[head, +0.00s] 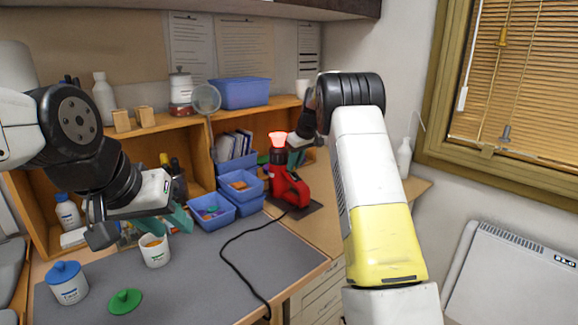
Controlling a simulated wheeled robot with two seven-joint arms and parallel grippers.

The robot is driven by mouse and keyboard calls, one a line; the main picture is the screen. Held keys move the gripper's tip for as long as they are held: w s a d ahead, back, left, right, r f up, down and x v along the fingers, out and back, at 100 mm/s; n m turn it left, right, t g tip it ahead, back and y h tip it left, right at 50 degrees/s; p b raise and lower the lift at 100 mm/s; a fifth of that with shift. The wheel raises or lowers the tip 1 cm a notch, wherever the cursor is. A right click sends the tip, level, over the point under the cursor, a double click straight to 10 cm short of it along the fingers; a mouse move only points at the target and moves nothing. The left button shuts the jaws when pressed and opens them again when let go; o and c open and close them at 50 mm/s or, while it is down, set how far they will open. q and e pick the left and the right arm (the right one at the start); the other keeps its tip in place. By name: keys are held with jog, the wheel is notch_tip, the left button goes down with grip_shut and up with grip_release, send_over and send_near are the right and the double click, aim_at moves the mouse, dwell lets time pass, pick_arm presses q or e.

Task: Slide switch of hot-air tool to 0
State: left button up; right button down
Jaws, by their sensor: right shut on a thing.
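The hot-air tool (288,187) is red and black and stands upright on a dark base plate at the back right of the bench. Its nozzle at the top glows orange-red. My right gripper (296,158) is at the tool's upper right side, shut on the tool, with its teal fingers partly hidden. I cannot make out the switch or its setting. My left gripper (168,220) is over the left part of the mat, near a white cup (154,251). Its teal fingers look apart and empty.
Blue bins (212,211) stand left of the tool. A black cable (232,262) runs across the grey mat (205,288). A blue-lidded jar (67,283) and a green lid (125,301) lie front left. A wooden shelf stands behind. The mat's middle is mostly clear.

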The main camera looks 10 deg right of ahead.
jog(key=shift+r, duration=0.15)
jog(key=c, duration=1.4)
grip_release()
jog(key=shift+v, duration=3.85)
